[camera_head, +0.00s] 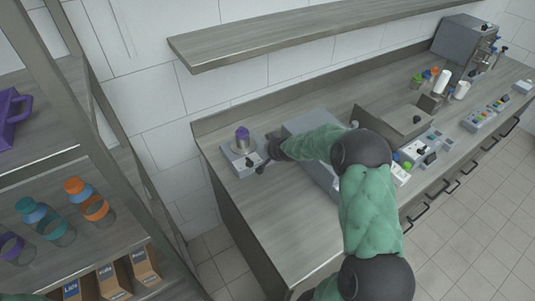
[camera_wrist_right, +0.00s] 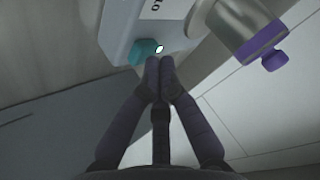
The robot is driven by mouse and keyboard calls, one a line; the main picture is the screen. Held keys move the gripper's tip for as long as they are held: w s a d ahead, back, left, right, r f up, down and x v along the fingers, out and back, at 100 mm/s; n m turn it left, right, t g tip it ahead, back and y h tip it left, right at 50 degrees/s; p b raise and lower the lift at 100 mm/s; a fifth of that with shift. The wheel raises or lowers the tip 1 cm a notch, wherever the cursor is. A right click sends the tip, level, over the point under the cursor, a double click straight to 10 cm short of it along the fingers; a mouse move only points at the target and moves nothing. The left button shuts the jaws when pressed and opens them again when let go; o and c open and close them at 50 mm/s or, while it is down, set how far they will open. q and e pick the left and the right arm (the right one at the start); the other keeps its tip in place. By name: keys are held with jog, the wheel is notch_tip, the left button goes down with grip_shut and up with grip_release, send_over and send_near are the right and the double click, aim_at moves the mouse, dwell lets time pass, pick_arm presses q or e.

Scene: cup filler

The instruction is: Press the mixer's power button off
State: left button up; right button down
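The mixer (camera_head: 237,166) is a small pale grey box near the left end of the counter. A cup with a purple lid (camera_head: 242,135) stands on its round metal base. In the right wrist view the mixer body (camera_wrist_right: 125,22) shows a teal button (camera_wrist_right: 145,51) with a small whitish light (camera_wrist_right: 160,48) beside it. The cup (camera_wrist_right: 235,25) shows there at upper right with purple parts. My right gripper (camera_wrist_right: 160,62) is shut and empty. Its fingertips are right at the button and light; I cannot tell whether they touch. My left gripper is not in view.
A grey appliance (camera_head: 308,124) stands on the counter beside the mixer, partly behind my right arm. A wall shelf (camera_head: 290,38) runs above. A rack (camera_head: 95,239) with cups and boxes stands at left. The counter front (camera_head: 265,220) is clear.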

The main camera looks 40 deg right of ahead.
jog(key=shift+f, duration=0.2)
dwell(0.5)
jog(key=shift+r, duration=0.15)
jog(key=shift+r+p, duration=0.45)
jog(key=shift+r, duration=0.05)
notch_tip(320, 180, up, 6)
jog(key=p, duration=0.6)
jog(key=shift+r, duration=0.1)
dwell(1.7)
